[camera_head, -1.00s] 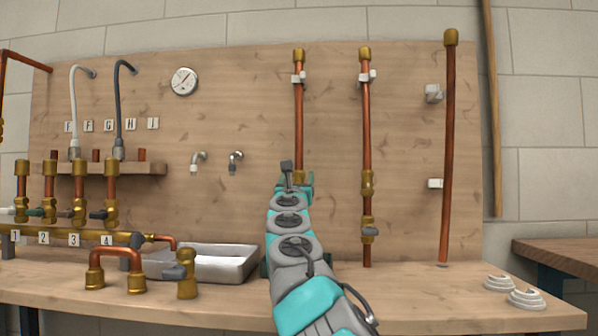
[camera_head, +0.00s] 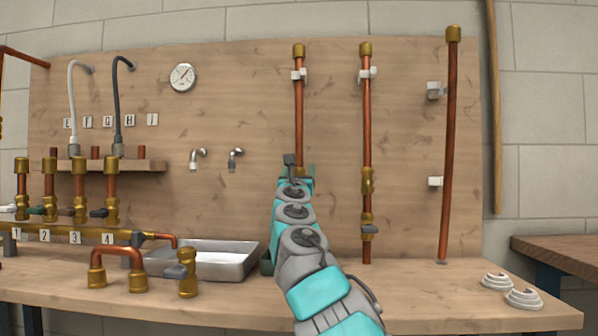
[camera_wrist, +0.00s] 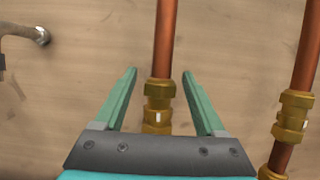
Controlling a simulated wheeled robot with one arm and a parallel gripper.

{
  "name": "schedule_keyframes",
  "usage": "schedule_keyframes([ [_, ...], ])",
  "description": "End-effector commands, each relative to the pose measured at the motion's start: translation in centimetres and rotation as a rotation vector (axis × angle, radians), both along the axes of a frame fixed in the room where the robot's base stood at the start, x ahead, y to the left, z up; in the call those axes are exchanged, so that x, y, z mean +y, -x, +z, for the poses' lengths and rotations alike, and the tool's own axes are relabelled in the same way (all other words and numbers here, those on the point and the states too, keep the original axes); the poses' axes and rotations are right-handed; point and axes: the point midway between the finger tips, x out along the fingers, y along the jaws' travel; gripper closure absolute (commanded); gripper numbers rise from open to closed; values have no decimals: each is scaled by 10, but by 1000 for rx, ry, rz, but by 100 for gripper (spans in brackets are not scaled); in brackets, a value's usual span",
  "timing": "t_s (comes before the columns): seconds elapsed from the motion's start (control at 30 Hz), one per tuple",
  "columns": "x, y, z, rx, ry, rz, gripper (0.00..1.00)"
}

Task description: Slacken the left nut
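The left upright copper pipe (camera_head: 298,125) runs down the board, and my arm hides its lower part in the head view. In the wrist view this pipe (camera_wrist: 164,40) carries a brass fitting with a nut (camera_wrist: 158,92) at the middle. My gripper (camera_wrist: 160,72) is open, with one green finger on each side of the pipe and nut. Gaps show between both fingers and the brass, so they look apart from it. The lower end of the fitting is hidden by the gripper's body. In the head view my gripper (camera_head: 296,176) is in front of the board, its fingers mostly hidden.
A second pipe (camera_head: 367,120) with a brass fitting (camera_head: 367,181) and valve stands close on the right; its fitting also shows in the wrist view (camera_wrist: 292,115). A third pipe (camera_head: 449,150) is farther right. A tap (camera_head: 236,158) and a metal tray (camera_head: 215,262) are left.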

Motion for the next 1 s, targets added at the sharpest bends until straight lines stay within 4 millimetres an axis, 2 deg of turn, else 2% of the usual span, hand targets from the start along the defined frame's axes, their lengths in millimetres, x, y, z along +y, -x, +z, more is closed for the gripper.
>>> schedule_keyframes([
  [0.07,0,0,0,0,0,0,36],
  [0.63,0,0,0,0,0,0,100],
  [1.0,-2,0,0,1,-1,19,100],
])
